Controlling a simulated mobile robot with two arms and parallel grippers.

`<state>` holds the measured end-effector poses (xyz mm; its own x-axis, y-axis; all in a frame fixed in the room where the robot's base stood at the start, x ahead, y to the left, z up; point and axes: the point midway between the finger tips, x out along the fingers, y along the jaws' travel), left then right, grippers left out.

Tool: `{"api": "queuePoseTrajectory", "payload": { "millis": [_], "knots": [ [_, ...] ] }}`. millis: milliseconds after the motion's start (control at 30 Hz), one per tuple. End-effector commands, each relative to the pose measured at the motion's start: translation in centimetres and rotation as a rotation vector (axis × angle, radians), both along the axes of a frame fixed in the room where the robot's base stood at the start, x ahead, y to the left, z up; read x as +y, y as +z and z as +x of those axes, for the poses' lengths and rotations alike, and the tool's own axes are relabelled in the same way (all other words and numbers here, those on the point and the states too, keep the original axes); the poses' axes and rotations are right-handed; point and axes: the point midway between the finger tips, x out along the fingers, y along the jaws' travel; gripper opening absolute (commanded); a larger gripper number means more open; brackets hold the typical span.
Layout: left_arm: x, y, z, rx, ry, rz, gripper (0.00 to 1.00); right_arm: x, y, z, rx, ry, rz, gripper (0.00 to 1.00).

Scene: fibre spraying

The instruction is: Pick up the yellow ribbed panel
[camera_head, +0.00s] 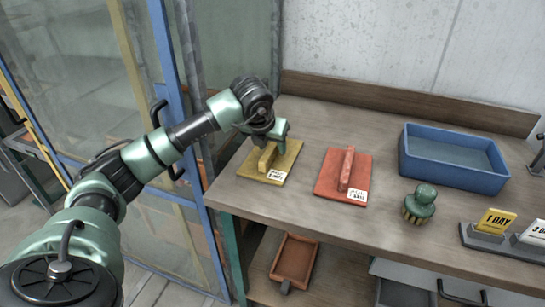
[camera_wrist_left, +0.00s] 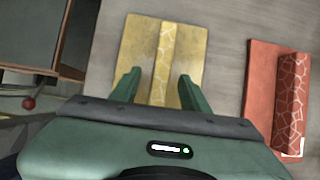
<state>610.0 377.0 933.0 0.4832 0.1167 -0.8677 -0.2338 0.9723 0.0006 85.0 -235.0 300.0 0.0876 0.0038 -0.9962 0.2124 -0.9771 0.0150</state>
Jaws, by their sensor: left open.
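The yellow ribbed panel (camera_head: 284,166) lies flat on the left part of the workbench, a raised yellow bar across its middle and a small white label at its front. My left gripper (camera_head: 268,140) is over the panel, pointing down. In the left wrist view the panel (camera_wrist_left: 192,60) lies ahead of and below the open fingers (camera_wrist_left: 157,85), one finger on each side of the raised bar (camera_wrist_left: 164,55). The fingers look empty. I cannot tell how high above the panel they are. My right gripper is not in view.
A red panel (camera_head: 331,178) with a similar bar lies just right of the yellow one. A green-handled brush (camera_head: 420,203), a blue tray (camera_head: 452,175) and day signs (camera_head: 497,221) stand farther right. A blue-framed glass door (camera_head: 170,75) is at the left.

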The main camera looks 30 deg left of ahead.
Motion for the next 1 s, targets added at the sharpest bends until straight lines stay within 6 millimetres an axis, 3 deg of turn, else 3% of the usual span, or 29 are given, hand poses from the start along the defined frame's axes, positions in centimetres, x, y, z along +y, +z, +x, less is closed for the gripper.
{"api": "queuePoseTrajectory", "payload": {
  "millis": [67,233,1000],
  "knots": [
    [-0.01,0.04,-0.01,0.0,0.0,0.0,0.46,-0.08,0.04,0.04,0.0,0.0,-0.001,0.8],
    [-0.02,0.04,-0.02,0.0,0.0,0.0,0.01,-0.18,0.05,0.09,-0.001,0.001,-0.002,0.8],
    [0.01,0.03,-0.02,0.0,0.001,0.0,0.0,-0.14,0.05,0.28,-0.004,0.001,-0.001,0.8]
  ]
}}
